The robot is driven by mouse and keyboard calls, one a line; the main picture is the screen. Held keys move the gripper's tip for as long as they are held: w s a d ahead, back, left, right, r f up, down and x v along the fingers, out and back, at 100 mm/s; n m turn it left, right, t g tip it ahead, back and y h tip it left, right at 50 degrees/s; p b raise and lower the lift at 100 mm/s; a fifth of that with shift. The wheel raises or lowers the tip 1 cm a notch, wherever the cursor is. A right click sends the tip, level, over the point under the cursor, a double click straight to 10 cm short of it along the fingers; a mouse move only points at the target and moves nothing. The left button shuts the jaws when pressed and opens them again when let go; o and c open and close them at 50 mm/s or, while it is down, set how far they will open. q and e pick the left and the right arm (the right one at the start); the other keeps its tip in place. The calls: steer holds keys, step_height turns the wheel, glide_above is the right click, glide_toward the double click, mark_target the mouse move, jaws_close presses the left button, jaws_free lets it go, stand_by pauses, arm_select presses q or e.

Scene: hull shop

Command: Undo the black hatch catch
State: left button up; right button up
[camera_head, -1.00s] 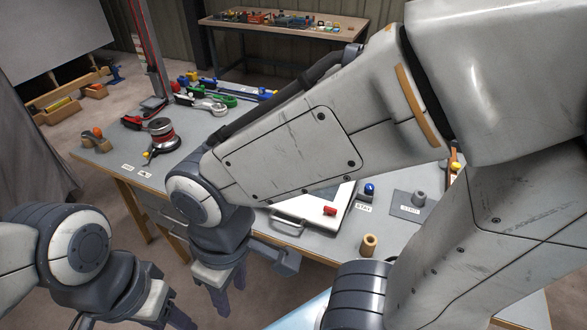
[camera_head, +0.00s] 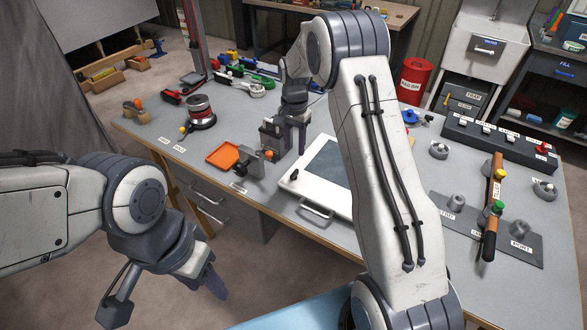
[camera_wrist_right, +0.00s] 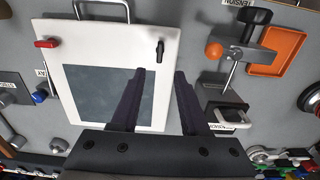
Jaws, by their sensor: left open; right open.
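The black hatch catch (camera_head: 294,174) sits on the white frame (camera_head: 314,193) of a hatch with a grey-blue panel, near its left corner. In the right wrist view the black catch (camera_wrist_right: 160,50) stands just beyond my fingertips, and a red catch (camera_wrist_right: 46,43) is at the frame's other corner. My right gripper (camera_head: 291,148) is open and empty above the table, behind the black catch; its open fingers (camera_wrist_right: 160,76) point towards the catch's side of the frame, not touching it. My left gripper (camera_head: 215,285) is open, low at the left, off the table's front edge.
A clamp with an orange knob (camera_wrist_right: 214,50) and an orange tray (camera_head: 222,155) are close to the hatch. A metal handle (camera_head: 316,210) is at the front edge. My right arm covers part of the hatch.

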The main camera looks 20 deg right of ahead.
mark_target(295, 172)
step_height(295, 172, down, 10)
steer(key=shift+f+p, duration=0.15)
steer(key=shift+p, duration=0.95)
jaws_close()
